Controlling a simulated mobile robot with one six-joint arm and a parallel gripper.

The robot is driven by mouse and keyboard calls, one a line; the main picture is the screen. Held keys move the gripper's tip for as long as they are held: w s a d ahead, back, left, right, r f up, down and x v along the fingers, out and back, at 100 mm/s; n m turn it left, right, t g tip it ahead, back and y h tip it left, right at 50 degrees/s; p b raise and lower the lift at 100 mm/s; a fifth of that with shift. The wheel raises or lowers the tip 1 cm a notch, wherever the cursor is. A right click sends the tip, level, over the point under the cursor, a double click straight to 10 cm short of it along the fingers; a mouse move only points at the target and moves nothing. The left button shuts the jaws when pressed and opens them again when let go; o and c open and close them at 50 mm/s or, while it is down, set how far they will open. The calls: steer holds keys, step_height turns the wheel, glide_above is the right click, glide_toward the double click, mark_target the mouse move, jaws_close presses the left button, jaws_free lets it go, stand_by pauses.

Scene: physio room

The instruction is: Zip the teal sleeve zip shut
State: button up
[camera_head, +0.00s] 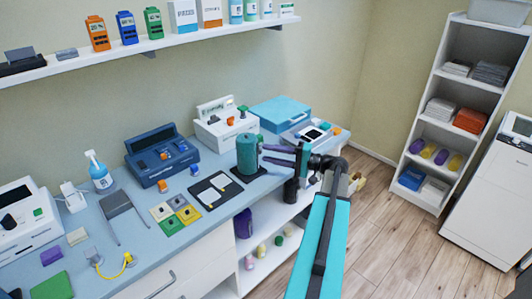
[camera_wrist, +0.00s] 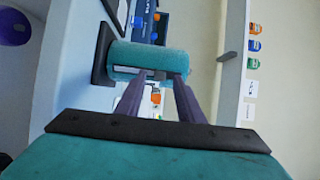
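The teal sleeve (camera_head: 247,154) stands upright as a cylinder on a dark base (camera_head: 249,174) on the counter. In the wrist view the sleeve (camera_wrist: 155,57) lies sideways across the picture, with its dark base (camera_wrist: 103,52) to the left. Whether the tips touch the sleeve, I cannot tell.
A black board with white pieces (camera_head: 210,190) lies left of the sleeve. Blue (camera_head: 160,155) and white (camera_head: 220,122) devices stand behind. A small white-and-blue device (camera_head: 306,133) is behind my gripper. A wall shelf (camera_head: 130,58) runs above; floor at right is clear.

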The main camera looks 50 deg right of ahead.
steer(key=shift+w+a, duration=0.3)
steer(key=shift+w, duration=0.35)
jaws_close()
steer(key=shift+f, duration=0.1)
steer(key=shift+f+b, duration=2.75)
steer(key=shift+f, duration=0.55)
jaws_free()
steer(key=shift+f, duration=0.1)
